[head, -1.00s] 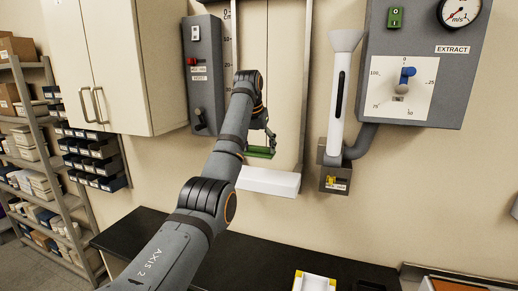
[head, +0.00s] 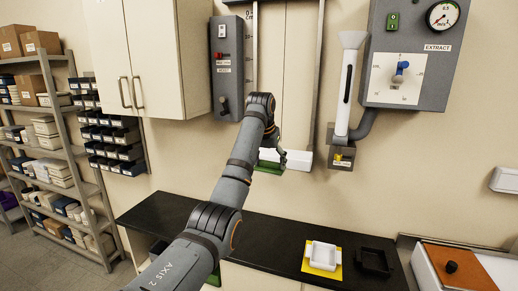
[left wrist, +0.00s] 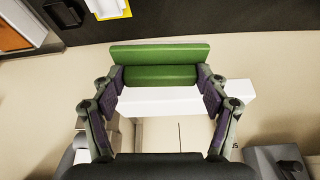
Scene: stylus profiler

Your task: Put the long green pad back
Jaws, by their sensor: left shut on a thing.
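The long green pad (left wrist: 160,53) is held between the fingers of my left gripper (left wrist: 160,76) in the left wrist view. In the head view the pad (head: 270,167) shows as a small green strip, partly hidden by my gripper (head: 272,150). It is held in the air above the black counter, in front of the white bar (head: 297,160) on the wall. The white bar also shows behind the pad in the left wrist view (left wrist: 160,100). My right gripper is not in view.
A white tray (head: 323,253) stands on a yellow mat, with a black tray (head: 374,262) beside it on the black counter (head: 270,240). A small green thing (head: 215,276) shows partly behind my arm. A grey control box (head: 228,68) hangs on the wall.

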